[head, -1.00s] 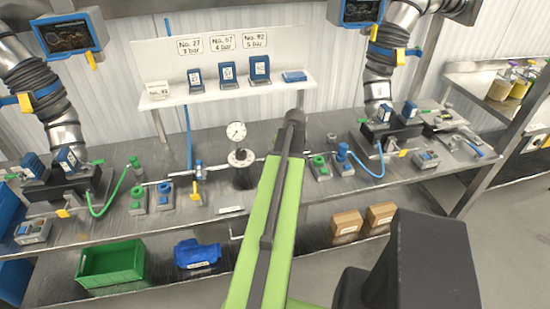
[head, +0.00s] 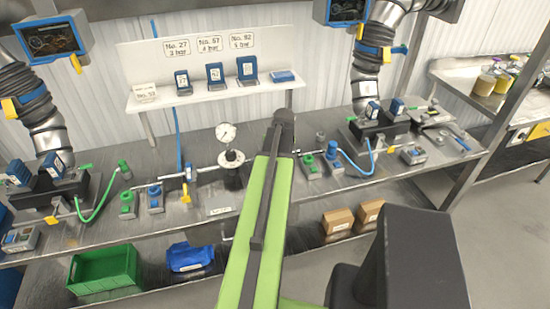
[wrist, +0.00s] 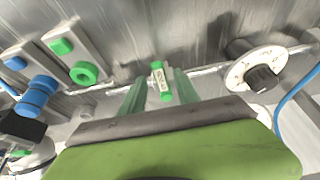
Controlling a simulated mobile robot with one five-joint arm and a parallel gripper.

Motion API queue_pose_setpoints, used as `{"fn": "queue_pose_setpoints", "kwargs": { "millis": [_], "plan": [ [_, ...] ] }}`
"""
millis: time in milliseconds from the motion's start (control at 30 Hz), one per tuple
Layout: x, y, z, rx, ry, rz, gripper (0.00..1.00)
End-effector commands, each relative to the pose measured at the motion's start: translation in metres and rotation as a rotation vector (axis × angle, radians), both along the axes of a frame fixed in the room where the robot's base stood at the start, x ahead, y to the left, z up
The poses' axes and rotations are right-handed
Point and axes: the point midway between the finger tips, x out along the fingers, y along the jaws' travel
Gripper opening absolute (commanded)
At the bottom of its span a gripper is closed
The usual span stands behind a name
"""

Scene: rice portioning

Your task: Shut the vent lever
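In the wrist view, a small green handle with a white label (wrist: 161,82) stands on the thin pipe along the bench. I take it for the vent lever, but its lettering is too small to read. My gripper (wrist: 159,76) is open, with one translucent green finger on each side of the handle. Gaps show between the fingers and the handle; whether either touches it I cannot tell. In the head view my green arm reaches over the bench and hides the gripper and this handle.
A white dial with a black knob (wrist: 262,78) is right of the gripper; a green fitting (wrist: 84,73) and a blue fitting (wrist: 37,96) are left. A pressure gauge (head: 226,132) stands left of my arm. A white shelf (head: 207,95) with blue devices is behind.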

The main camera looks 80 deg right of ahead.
Motion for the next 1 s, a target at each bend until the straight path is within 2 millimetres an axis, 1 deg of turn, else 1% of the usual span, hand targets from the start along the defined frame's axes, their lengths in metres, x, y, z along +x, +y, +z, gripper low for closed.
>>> {"fn": "queue_pose_setpoints", "kwargs": {
  "millis": [167, 267, 700, 800, 900, 1000],
  "plan": [
    [-0.003, 0.004, 0.016, 0.0, 0.0, 0.0, 0.38],
    [-0.005, 0.01, 0.033, 0.0, 0.0, 0.0, 0.38],
    [-0.027, 0.045, 0.133, 0.0, 0.0, -0.001, 0.38],
    [-0.031, 0.052, 0.152, 0.0, -0.001, 0.0, 0.38],
    [-0.034, 0.057, 0.161, 0.0, -0.001, 0.0, 0.38],
    [-0.036, 0.058, 0.163, 0.0, 0.0, -0.001, 0.38]
  ]
}}
